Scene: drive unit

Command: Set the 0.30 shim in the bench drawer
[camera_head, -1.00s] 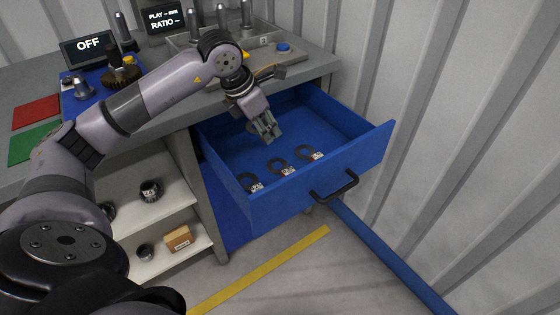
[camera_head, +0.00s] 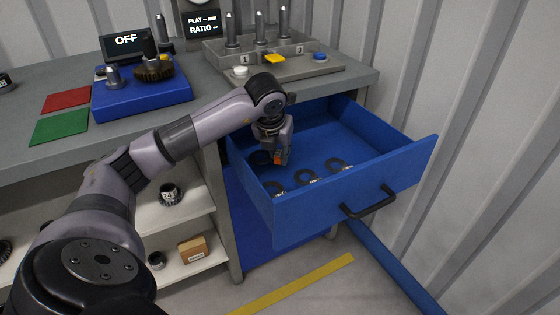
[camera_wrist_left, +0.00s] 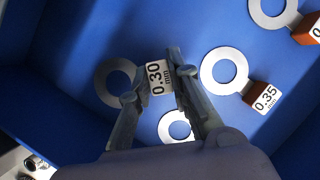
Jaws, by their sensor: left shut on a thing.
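The blue bench drawer (camera_head: 325,135) is pulled open under the bench. My left gripper (camera_head: 274,156) is low inside its left part. In the left wrist view my left gripper (camera_wrist_left: 158,85) has its fingers on both sides of the white "0.30 mm" tag of the 0.30 shim (camera_wrist_left: 103,84), shut on it. The shim's ring shows left of the fingers; I cannot tell whether it touches the drawer floor. The 0.35 shim (camera_wrist_left: 206,72) lies right of the fingers. My right gripper is in neither view.
Several tagged ring shims, including one in the middle (camera_head: 306,175), lie along the drawer's front. The drawer handle (camera_head: 370,204) faces outward. The bench top (camera_head: 215,84) is above and left, with a blue fixture (camera_head: 140,95). The drawer's right side has free floor.

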